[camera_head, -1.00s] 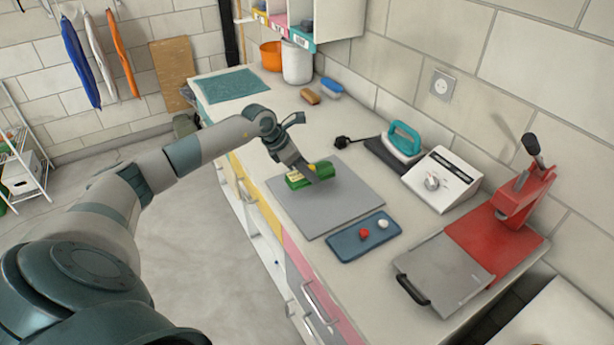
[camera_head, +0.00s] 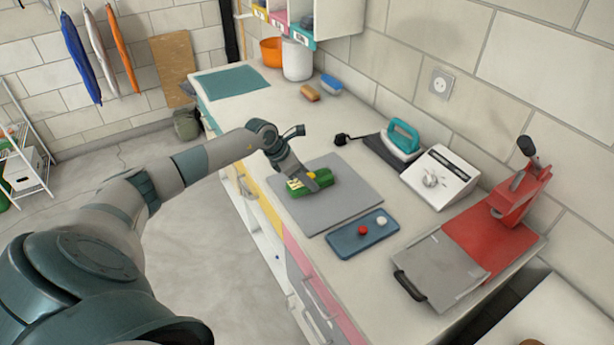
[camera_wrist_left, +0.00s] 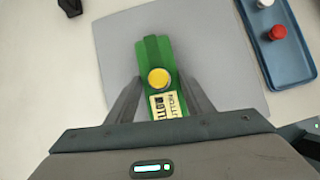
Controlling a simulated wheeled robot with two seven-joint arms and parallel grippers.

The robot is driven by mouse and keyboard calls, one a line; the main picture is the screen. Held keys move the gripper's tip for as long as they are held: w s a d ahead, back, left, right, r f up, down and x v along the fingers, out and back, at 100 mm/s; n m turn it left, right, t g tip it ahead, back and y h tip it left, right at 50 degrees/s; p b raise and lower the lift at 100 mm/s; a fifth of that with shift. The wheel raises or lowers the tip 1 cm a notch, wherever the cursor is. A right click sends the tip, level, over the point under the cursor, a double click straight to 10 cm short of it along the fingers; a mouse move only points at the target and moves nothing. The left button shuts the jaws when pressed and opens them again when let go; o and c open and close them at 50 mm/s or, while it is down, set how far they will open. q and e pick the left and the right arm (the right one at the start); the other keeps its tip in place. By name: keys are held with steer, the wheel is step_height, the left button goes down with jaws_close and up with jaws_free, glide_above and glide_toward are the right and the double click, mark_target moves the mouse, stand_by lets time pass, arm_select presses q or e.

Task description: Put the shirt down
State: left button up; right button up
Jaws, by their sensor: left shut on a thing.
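The shirt (camera_head: 323,179) is a narrow green folded bundle over the grey mat (camera_head: 345,205) on the counter. In the left wrist view the shirt (camera_wrist_left: 153,50) shows a round yellow spot and a pale printed label. My left gripper (camera_head: 312,184) is shut on the shirt, with one finger on each side in the wrist view (camera_wrist_left: 158,92). The shirt is on the mat or just above it; I cannot tell which. My right gripper is not in view.
A blue tray (camera_head: 345,243) with a red and a white piece lies in front of the mat. An iron (camera_head: 402,141), a white device (camera_head: 441,177) and a red press (camera_head: 490,235) stand to the right. The mat around the shirt is clear.

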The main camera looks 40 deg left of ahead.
arm_select(q)
steer(key=o, duration=1.1)
steer(key=shift+o, duration=0.2)
steer(key=shift+r, duration=0.1)
steer(key=shift+s+a+r+b, duration=0.25)
steer(key=shift+s+r+b, duration=0.1)
steer(key=shift+r+b, duration=0.1)
steer(key=b+v, duration=0.4)
steer(key=v, duration=0.6)
steer(key=shift+r+b, duration=0.3)
steer(key=shift+r, duration=0.05)
steer(key=shift+o, duration=0.2)
steer(key=shift+s, duration=0.1)
